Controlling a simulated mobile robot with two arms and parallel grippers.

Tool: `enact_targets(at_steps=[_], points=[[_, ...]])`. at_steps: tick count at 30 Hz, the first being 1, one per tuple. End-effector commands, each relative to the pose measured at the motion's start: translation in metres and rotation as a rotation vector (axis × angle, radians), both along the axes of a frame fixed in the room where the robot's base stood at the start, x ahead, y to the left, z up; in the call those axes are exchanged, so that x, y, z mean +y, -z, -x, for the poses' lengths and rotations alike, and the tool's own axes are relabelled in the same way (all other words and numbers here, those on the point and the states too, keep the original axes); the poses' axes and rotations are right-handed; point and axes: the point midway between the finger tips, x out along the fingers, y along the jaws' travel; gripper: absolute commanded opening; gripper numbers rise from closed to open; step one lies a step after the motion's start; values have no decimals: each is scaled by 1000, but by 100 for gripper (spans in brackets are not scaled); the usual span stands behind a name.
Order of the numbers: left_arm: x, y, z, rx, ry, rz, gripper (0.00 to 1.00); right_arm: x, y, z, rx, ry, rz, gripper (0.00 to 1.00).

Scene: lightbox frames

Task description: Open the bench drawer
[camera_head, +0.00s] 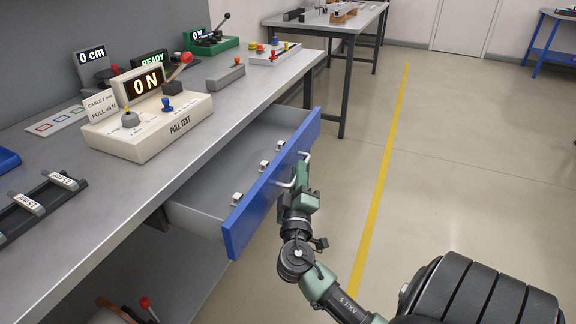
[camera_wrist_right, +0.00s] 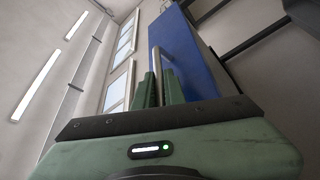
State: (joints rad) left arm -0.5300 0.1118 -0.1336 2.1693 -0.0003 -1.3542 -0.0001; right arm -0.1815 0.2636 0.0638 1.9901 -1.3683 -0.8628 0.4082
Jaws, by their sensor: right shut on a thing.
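The bench drawer (camera_head: 225,176) has a blue front (camera_head: 250,212) and stands pulled out from under the grey bench top (camera_head: 165,178). Several small white pieces lie inside it near the front. My right gripper (camera_head: 301,175) is at the drawer's handle (camera_head: 286,184), on the outer side of the blue front, and is shut on it. In the right wrist view the green fingers (camera_wrist_right: 160,88) are around the pale handle bar (camera_wrist_right: 156,62), with the blue front (camera_wrist_right: 185,55) beside it. My left gripper is not in view.
On the bench top stand a pull-test unit (camera_head: 148,138), small displays and a black rack (camera_head: 42,208). A second table (camera_head: 345,22) is at the back. Floor with a yellow line (camera_head: 385,160) lies clear to the right of the drawer.

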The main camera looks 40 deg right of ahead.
Motion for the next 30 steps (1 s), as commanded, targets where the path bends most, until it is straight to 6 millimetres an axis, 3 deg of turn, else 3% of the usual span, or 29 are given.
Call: enact_targets(at_steps=[11, 12, 13, 23, 27, 30], points=[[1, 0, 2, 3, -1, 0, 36, 0, 2, 2, 3, -1, -3, 0], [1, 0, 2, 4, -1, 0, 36, 0, 2, 2, 3, -1, -3, 14], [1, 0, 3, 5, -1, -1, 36, 0, 2, 2, 3, -1, -3, 20], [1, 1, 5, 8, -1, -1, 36, 0, 1, 3, 2, 0, -2, 20], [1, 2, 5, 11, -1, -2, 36, 10, 6, 12, 3, -1, -3, 20], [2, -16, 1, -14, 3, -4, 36, 23, 10, 23, 3, -1, -4, 20]])
